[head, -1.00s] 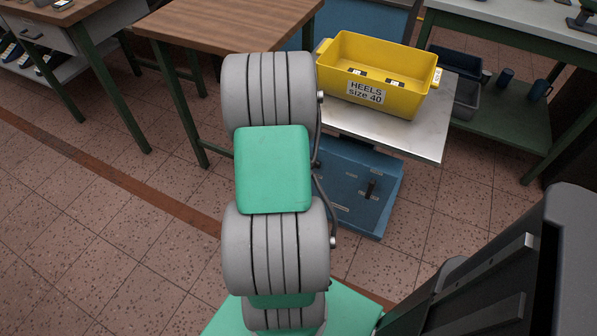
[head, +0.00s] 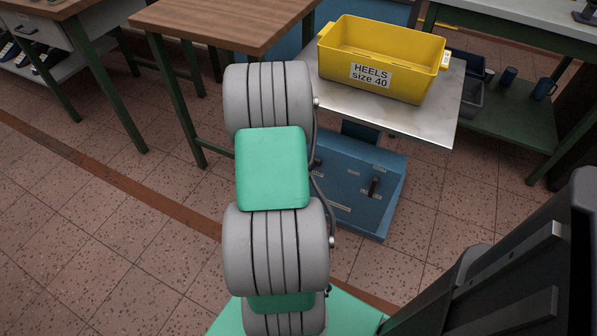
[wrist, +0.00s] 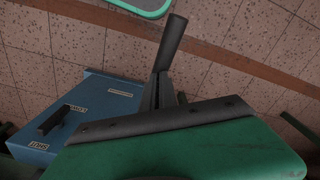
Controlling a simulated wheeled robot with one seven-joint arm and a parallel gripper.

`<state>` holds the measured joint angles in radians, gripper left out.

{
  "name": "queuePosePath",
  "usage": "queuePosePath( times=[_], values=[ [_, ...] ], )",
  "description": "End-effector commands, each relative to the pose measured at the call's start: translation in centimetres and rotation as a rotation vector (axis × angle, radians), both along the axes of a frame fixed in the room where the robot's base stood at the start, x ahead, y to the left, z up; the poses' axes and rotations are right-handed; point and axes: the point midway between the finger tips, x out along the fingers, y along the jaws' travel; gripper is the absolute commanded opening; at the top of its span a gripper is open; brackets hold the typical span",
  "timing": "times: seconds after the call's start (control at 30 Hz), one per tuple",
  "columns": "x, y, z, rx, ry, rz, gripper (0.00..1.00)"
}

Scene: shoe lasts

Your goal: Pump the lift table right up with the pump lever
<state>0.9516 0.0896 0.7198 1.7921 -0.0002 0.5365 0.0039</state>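The lift table has a bare metal top (head: 425,122) above a blue base (head: 355,205). A yellow crate marked "HEELS size 40" (head: 400,88) stands upright on the top. In the wrist view the blue base (wrist: 95,95) shows at left. The dark pump lever (wrist: 172,42) rises from my gripper (wrist: 162,95), whose dark fingers look closed around it beyond the green housing. In the head view my arm hides the gripper and pump lever. A short black handle (head: 374,187) sits on the base, beside small labels; it also shows in the wrist view (wrist: 52,118).
A wooden-topped table (head: 215,22) stands behind my arm at left. A green-framed bench (head: 515,120) with blue cups and bins on its lower shelf stands at right. Tiled floor (head: 90,220) is clear at left.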

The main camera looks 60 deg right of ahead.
Motion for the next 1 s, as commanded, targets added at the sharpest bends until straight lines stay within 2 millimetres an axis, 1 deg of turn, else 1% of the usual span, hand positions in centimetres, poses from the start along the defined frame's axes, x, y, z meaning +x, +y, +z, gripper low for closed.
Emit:
queuePosePath(
  times=[0.03,0.13,0.2,0.47,0.53,0.77,0.87,0.97,1.0],
  values=[
    [-0.4,0.6,-1.4,0.010,0.008,-0.001,0.00],
    [-0.4,1.1,-2.4,0.011,0.009,0.000,0.00],
    [-0.5,1.3,-2.7,0.012,0.009,0.000,0.00],
    [-0.5,1.4,-2.6,0.013,0.011,0.001,0.00],
    [-0.4,1.4,-2.9,0.012,0.010,0.001,0.00],
    [-0.4,1.4,-5.5,0.008,0.007,0.001,0.00],
    [-0.3,1.2,-4.5,0.005,0.005,0.000,0.00],
    [-0.1,0.7,-1.9,0.002,0.003,-0.001,0.00],
    [-0.1,0.5,-0.7,0.001,0.002,-0.001,0.00]
  ],
)
